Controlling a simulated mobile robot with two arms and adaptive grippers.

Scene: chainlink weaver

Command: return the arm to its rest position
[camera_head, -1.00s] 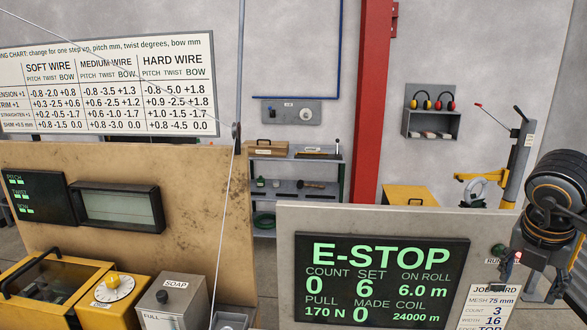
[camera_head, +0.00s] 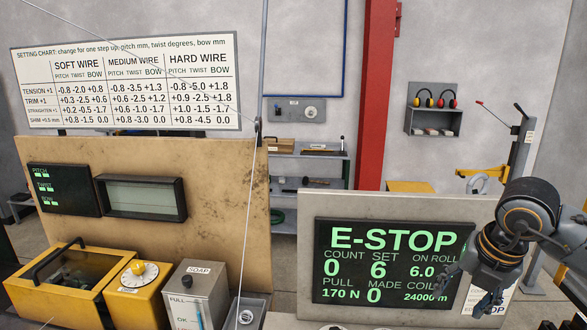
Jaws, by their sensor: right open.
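My right arm comes in from the right edge, with its dark wrist and orange rings in front of the right side of the display panel. My right gripper (camera_head: 466,290) hangs from it with its fingers pointing down, open and empty. It covers part of the E-STOP screen (camera_head: 385,265) and most of the job card (camera_head: 497,303). My left gripper is not in view.
A tan machine panel (camera_head: 225,195) stands at the left, above a yellow lidded box (camera_head: 85,250), a dial box (camera_head: 130,300) and a soap box (camera_head: 200,285). A wire runs down beside them. A red column (camera_head: 375,110) and shelves (camera_head: 310,165) stand behind.

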